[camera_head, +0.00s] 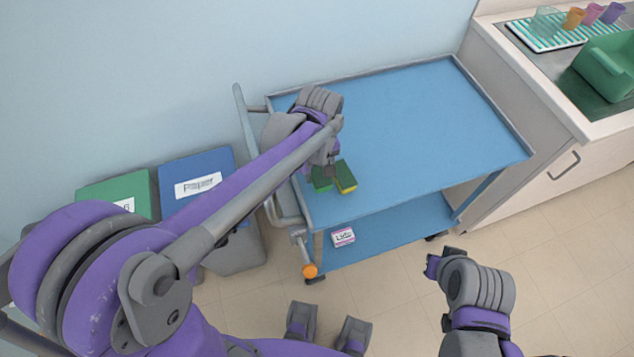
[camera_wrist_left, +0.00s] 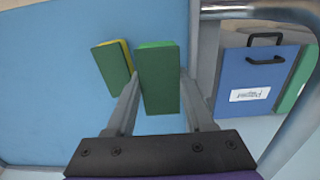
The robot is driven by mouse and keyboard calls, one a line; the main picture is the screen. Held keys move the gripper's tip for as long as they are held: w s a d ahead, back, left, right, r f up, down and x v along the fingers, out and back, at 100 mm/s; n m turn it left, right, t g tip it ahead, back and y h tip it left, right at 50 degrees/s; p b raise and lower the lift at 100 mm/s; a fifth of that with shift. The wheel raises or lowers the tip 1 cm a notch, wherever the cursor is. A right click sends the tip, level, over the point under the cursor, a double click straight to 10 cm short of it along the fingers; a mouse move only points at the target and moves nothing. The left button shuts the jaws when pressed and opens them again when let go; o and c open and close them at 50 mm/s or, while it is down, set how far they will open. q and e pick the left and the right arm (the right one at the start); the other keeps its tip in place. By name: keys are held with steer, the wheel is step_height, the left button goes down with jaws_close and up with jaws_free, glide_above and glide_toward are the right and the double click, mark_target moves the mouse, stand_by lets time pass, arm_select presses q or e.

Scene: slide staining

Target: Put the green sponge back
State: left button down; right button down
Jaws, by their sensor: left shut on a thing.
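The green sponge (camera_head: 321,180) is at the near left corner of the blue cart top (camera_head: 420,120). My left gripper (camera_head: 329,168) is over that corner and shut on it. In the left wrist view the green sponge (camera_wrist_left: 158,80) sits between the two fingers of the left gripper (camera_wrist_left: 163,108), dark green with a brighter green end. I cannot tell whether it touches the cart. A green and yellow sponge (camera_head: 346,178) is close beside it, and it also shows in the left wrist view (camera_wrist_left: 113,68). My right gripper (camera_head: 442,262) is in front of the cart, its jaws unclear.
The rest of the cart top is clear. A small labelled box (camera_head: 343,237) is on the lower shelf. A blue paper bin (camera_head: 198,170) and a green bin (camera_head: 118,190) stand left of the cart.

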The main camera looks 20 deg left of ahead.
mark_target(319, 171)
arm_select(q)
steer(key=shift+f, duration=2.5)
steer(key=shift+f, duration=0.1)
steer(key=c, duration=0.5)
jaws_free()
steer(key=shift+b, duration=0.3)
steer(key=shift+c, duration=0.2)
steer(key=shift+r, duration=0.4)
step_height(319, 171, up, 12)
steer(key=shift+f+p, duration=0.25)
steer(key=shift+p, duration=0.5)
